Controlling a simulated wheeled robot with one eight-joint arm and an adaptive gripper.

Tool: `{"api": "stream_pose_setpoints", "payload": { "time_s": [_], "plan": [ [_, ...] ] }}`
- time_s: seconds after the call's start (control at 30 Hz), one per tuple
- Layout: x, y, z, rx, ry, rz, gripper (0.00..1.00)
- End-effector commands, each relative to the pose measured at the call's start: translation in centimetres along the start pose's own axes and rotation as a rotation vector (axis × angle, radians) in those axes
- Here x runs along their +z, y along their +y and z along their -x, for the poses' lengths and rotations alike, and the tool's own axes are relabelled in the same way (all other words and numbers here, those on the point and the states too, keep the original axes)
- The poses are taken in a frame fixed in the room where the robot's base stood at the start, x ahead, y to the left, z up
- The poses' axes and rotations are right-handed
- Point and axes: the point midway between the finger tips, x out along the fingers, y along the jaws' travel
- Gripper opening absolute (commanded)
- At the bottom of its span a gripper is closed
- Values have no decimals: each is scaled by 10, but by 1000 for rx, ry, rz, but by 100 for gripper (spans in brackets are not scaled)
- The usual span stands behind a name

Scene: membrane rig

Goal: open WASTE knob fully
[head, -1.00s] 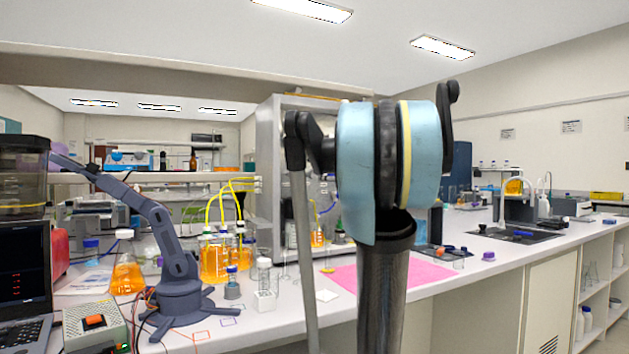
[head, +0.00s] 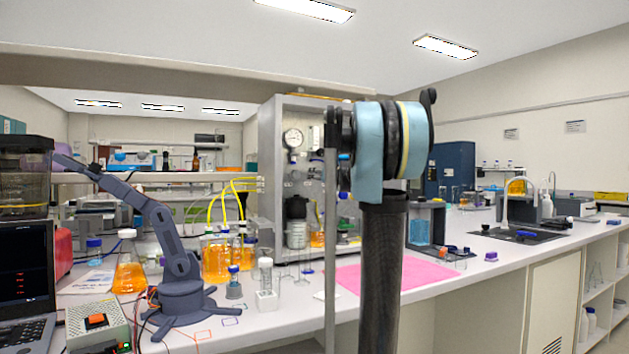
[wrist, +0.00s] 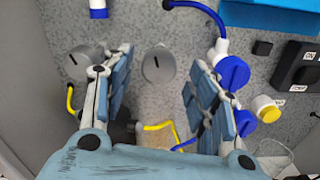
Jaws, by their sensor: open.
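In the wrist view my gripper (wrist: 163,62) is open and empty, its blue-padded fingers spread towards a grey speckled panel. A round grey knob (wrist: 158,65) with a dark line mark shows between the fingertips. A second grey knob (wrist: 85,62) is left of the left finger, partly covered by it. A blue knob (wrist: 233,74) is beside the right finger. I read no WASTE label, so I cannot tell which knob bears that name. In the head view the rig cabinet (head: 268,185) stands behind my arm, which hides my gripper there.
A yellow-and-white fitting (wrist: 266,108), a lower blue part (wrist: 245,122) and a black switch box (wrist: 297,70) marked ON are at the right. Yellow tubing (wrist: 158,127) runs low between the fingers. A gauge (head: 293,138) is on the rig.

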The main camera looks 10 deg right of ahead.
Motion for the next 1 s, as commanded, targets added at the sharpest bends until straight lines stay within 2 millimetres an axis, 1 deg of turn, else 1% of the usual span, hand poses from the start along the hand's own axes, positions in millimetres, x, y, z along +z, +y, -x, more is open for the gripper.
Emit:
{"api": "stream_pose_setpoints", "payload": {
  "time_s": [0.03,0.1,0.3,0.43,0.7,0.73,0.77,0.8,0.87,0.9,0.93,1.0],
  "plan": [
    [0,1,-8,2,0,0,53],
    [0,1,-17,3,0,0,53],
    [0,1,-33,1,0,0,53],
    [0,1,-37,1,0,0,53],
    [-1,2,-38,2,0,0,53],
    [-1,2,-38,2,0,0,48],
    [-1,2,-38,2,0,0,42],
    [-1,2,-38,2,0,0,33],
    [-1,2,-38,3,1,0,19],
    [-1,2,-38,3,1,0,10],
    [-1,2,-38,3,1,0,8],
    [-1,2,-38,3,1,0,8]
  ]
}}
